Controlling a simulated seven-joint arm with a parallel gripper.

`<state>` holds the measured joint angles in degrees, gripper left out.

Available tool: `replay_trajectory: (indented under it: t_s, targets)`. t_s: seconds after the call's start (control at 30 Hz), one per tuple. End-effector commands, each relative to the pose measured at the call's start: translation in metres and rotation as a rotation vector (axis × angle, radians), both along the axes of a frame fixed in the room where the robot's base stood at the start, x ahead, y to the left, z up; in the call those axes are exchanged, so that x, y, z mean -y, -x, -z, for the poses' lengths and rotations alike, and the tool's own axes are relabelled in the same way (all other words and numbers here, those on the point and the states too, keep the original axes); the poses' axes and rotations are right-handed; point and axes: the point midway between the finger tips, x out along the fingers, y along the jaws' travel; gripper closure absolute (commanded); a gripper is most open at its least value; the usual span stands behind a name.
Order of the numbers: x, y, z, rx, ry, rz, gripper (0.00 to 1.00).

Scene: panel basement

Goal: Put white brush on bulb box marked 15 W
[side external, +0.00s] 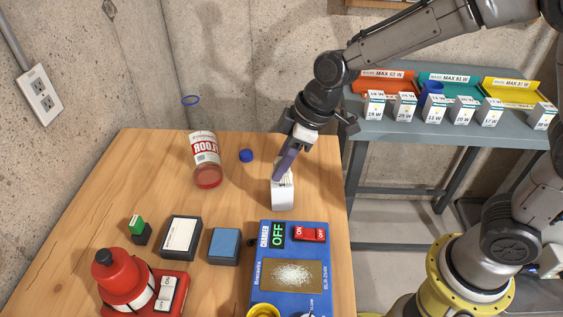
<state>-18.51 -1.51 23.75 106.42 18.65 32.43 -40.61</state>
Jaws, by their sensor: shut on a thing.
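My gripper (284,176) points down over the back right part of the wooden table and is shut on a white block-like thing (284,197). This looks like the white brush; its bristles cannot be made out, and the fingers hide its upper part. It is at or just above the table top; I cannot tell if it touches. Several white bulb boxes stand in a row on the grey shelf table at the right. The leftmost bulb box (374,106) seems to read 15 W or 19 W; the small print is unclear.
Orange (384,84), teal (447,86) and yellow (512,93) trays lie behind the boxes, with a blue cup (432,89). A gap separates the tables.

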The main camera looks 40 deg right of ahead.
Motion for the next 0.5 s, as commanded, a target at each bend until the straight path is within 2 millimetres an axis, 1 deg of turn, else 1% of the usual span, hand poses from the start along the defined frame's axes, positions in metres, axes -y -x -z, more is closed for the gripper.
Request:
replay_trajectory:
  t_s: [0.27, 0.4, 0.43, 0.5]
  targets:
    - [0.0002, -0.0001, 0.0010, 0.001, 0.000, 0.000, 1.00]
    - [0.0001, 0.0001, 0.0047, 0.000, 0.000, 0.001, 1.00]
    - [0.0002, 0.0002, 0.0044, 0.000, 0.000, 0.001, 0.63]
    - [0.0002, 0.0002, 0.0043, 0.000, 0.000, 0.000, 0.51]
